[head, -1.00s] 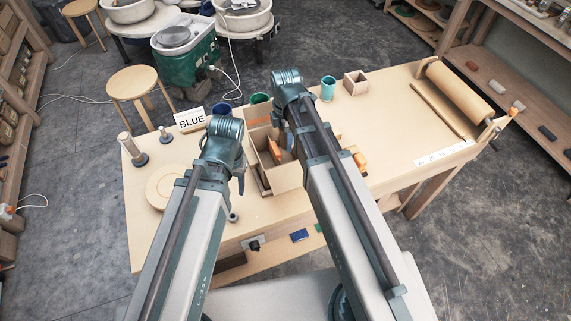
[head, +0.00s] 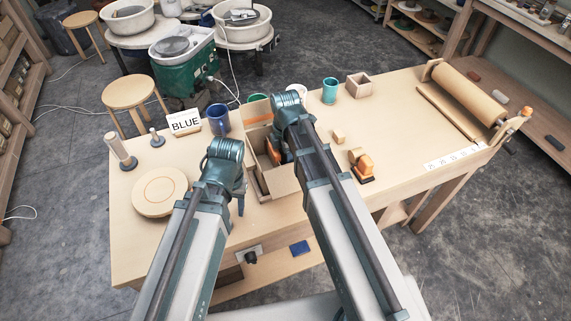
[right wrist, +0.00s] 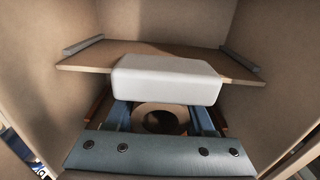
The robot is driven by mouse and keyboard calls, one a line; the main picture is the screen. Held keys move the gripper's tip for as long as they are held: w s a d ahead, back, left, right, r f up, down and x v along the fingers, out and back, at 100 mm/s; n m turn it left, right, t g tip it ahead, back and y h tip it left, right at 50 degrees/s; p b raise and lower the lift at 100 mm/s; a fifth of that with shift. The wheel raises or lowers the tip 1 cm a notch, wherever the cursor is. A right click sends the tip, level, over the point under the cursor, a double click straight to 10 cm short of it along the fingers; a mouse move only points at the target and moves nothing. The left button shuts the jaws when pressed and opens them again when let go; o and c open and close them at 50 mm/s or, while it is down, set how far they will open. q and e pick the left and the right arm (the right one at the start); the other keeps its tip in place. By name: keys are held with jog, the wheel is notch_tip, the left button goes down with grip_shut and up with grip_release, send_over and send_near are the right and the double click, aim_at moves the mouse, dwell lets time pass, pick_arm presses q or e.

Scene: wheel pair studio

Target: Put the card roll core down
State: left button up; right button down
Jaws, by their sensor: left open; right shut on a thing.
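The card roll core (right wrist: 160,120) shows in the right wrist view as a brown ring with a dark hole, between the two blue fingers of my right gripper (right wrist: 162,117). That gripper is shut on it, inside a box with tan walls. Whether the core touches the floor of the box is hidden. In the head view the open cardboard box (head: 284,187) stands on the table, and my right arm hides most of the right gripper. My left gripper (head: 239,200) is open and empty, pointing down just left of the box.
A white rounded block (right wrist: 168,78) lies ahead of the fingers. The table's right middle is clear.

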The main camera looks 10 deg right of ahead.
pick_arm(q)
jog(key=shift+r, duration=0.1)
pick_arm(e)
jog(key=shift+r, duration=0.1)
pick_arm(q)
jog(key=shift+f, duration=0.35)
pick_arm(e)
jog(key=shift+f, duration=0.4)
jog(key=shift+c, duration=1.3)
grip_release()
pick_arm(q)
jog(key=shift+r, duration=0.15)
pick_arm(e)
jog(key=shift+r, duration=0.2)
pick_arm(q)
notch_tip(320, 180, up, 12)
jog(key=p, duration=1.2)
jog(key=shift+r, duration=0.2)
pick_arm(e)
notch_tip(320, 180, up, 12)
jog(key=shift+r, duration=0.2)
pick_arm(q)
jog(key=shift+r, duration=0.1)
pick_arm(e)
jog(key=shift+r, duration=0.1)
